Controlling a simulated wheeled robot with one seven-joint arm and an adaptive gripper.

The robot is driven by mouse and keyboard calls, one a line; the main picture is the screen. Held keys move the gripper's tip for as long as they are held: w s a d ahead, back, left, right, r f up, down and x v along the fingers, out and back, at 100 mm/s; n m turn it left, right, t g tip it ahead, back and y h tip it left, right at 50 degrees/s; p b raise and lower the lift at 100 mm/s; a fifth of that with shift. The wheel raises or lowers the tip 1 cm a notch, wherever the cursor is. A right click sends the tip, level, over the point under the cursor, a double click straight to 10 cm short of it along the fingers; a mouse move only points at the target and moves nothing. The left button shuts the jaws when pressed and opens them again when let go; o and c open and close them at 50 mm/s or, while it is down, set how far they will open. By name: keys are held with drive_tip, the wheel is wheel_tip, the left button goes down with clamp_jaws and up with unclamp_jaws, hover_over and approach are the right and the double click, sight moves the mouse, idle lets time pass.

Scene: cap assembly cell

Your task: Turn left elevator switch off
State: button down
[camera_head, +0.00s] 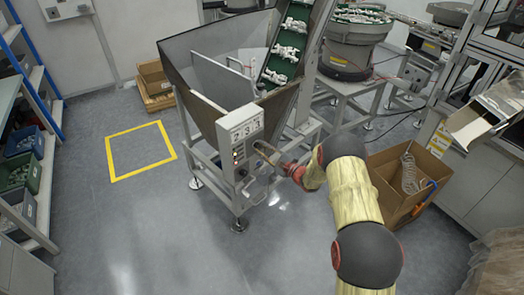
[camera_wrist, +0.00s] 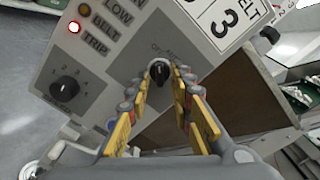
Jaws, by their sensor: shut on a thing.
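The left elevator's control box (camera_head: 239,141) is on the front of the hopper stand. In the wrist view its grey panel (camera_wrist: 110,50) fills the upper left. A black rotary switch (camera_wrist: 159,71) on the panel sits between the tips of my gripper (camera_wrist: 159,78), which is shut on it. The pointer's exact setting is hard to read. In the head view my gripper (camera_head: 268,155) reaches the box from the right, and the switch is too small to make out.
A second black knob (camera_wrist: 65,89) with numbers sits at the panel's left. A red TRIP lamp (camera_wrist: 74,28) is lit. The hopper (camera_head: 205,75) stands above the box. A cardboard box (camera_head: 400,180) stands right of my arm. Floor at left is free around the yellow square (camera_head: 140,150).

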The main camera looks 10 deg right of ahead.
idle(0.3)
drive_tip(key=c, duration=1.6)
unclamp_jaws()
drive_tip(key=v, duration=1.2)
